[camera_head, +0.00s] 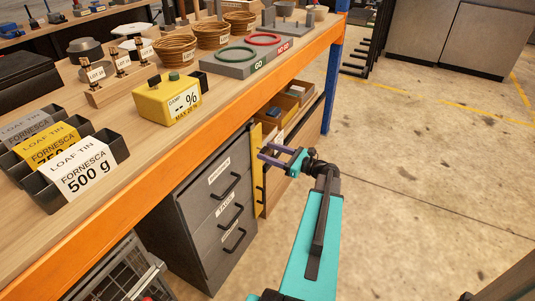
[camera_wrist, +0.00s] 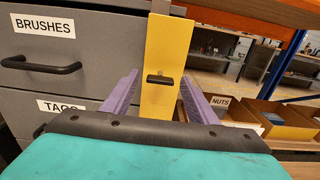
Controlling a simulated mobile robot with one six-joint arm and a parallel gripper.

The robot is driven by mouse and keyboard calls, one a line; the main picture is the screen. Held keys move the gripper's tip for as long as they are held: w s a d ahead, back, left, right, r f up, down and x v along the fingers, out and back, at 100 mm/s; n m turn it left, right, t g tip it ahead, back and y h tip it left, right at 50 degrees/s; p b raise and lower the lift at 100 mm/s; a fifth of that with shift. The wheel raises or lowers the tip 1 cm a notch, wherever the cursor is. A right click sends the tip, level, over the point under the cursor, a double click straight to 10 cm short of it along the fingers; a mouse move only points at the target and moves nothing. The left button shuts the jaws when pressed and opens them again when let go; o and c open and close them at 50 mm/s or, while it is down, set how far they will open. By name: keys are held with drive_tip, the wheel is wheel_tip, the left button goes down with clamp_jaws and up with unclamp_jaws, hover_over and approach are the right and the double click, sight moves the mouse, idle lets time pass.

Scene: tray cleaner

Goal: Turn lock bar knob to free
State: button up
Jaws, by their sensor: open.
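The yellow lock bar (camera_head: 257,180) stands upright at the right edge of the grey drawer unit, under the bench. In the wrist view the lock bar (camera_wrist: 164,45) fills the middle, with a small dark knob (camera_wrist: 160,79) lying horizontally across it. My gripper (camera_head: 266,153) is in front of the bar, its fingers purple. In the wrist view my gripper (camera_wrist: 160,95) is open, one finger on each side of the bar, with the knob between them in the picture. I see no contact with the knob. The knob is not clear in the head view.
The grey drawer unit (camera_head: 208,205) has several labelled drawers with black handles. Open bins (camera_head: 290,110) sit right of the bar; one is labelled NUTS in the wrist view. The orange bench edge (camera_head: 190,160) runs above my gripper. The floor on the right (camera_head: 420,140) is clear.

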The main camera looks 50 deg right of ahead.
drive_tip(key=shift+w, duration=0.25)
